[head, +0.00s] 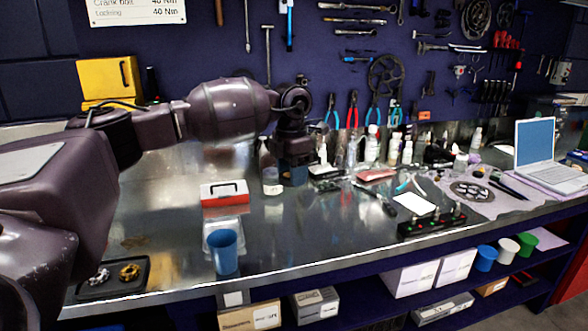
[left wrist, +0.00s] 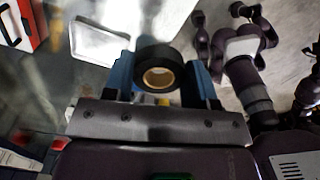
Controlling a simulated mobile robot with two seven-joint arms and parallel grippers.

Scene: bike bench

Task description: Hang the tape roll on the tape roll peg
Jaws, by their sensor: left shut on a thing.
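My left gripper (head: 294,173) is over the back of the bench, in front of the dark pegboard wall (head: 340,90), pointing down. In the left wrist view the gripper (left wrist: 160,82) is shut on the tape roll, with one blue finger on each side. The tape roll (left wrist: 158,54) is black with a tan core, its hole facing the camera. In the head view I cannot make out the roll at the gripper. I cannot pick out the tape roll peg; my arm covers part of the wall. My right gripper is not in view.
A red box (head: 224,193), a blue cup (head: 223,252) and a dark parts tray (head: 113,277) stand on the metal bench. A spray bottle (head: 271,172) is close to the gripper. Bottles, tools and a laptop (head: 538,150) fill the right.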

